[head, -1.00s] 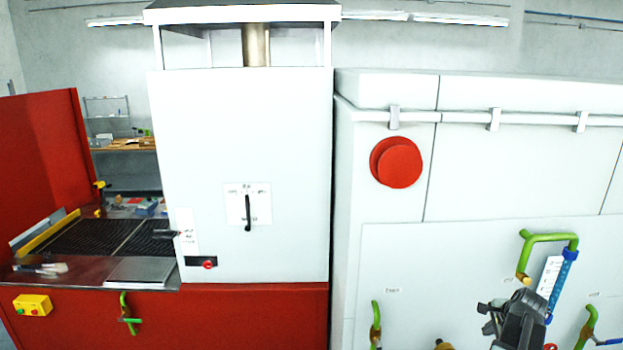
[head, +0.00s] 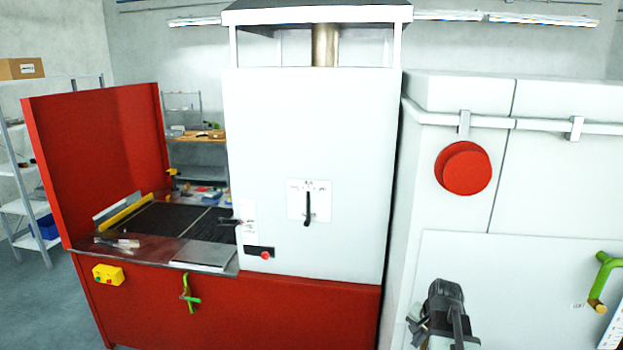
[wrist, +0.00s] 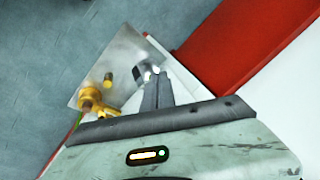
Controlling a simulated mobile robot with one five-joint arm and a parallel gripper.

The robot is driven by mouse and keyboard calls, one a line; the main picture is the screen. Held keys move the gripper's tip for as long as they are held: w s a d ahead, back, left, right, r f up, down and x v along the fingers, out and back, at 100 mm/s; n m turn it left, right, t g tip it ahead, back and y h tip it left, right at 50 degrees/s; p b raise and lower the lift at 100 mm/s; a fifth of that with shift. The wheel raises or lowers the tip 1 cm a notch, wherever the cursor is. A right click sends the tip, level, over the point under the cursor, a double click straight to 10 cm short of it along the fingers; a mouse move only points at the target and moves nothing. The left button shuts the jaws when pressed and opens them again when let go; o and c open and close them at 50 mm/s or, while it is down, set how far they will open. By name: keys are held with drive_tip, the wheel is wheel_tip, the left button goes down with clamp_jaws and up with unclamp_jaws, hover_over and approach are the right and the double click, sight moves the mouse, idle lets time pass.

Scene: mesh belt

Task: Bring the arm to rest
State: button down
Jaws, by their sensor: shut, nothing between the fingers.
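My gripper (head: 416,328) shows low in the head view, right of centre, dark and partly cut off by the bottom edge. It is in front of the white cabinet (head: 460,265). In the wrist view my gripper (wrist: 152,80) shows as dark fingers close together, shut, with nothing seen between them. Beyond them are a light metal plate (wrist: 105,62) and a yellow fitting (wrist: 92,100); I cannot tell whether the fingers touch either.
A red machine base (head: 240,310) carries a dark mesh belt (head: 165,220) and a white housing (head: 310,140). A green handle (head: 607,268) sticks out at right. A shelf (head: 18,170) stands at far left, with open grey floor (head: 50,310) before it.

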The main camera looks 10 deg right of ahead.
drive_tip(key=a+n+g, duration=0.2)
drive_tip(key=a+n, duration=0.9)
drive_tip(key=a, duration=1.8)
drive_tip(key=s+f+g+b, duration=0.1)
drive_tip(key=s+f+b, duration=0.2)
drive_tip(key=f+b, duration=1.7)
drive_tip(key=shift+d+f, duration=0.3)
drive_tip(key=shift+f, duration=0.45)
drive_tip(key=shift+s+r, duration=0.1)
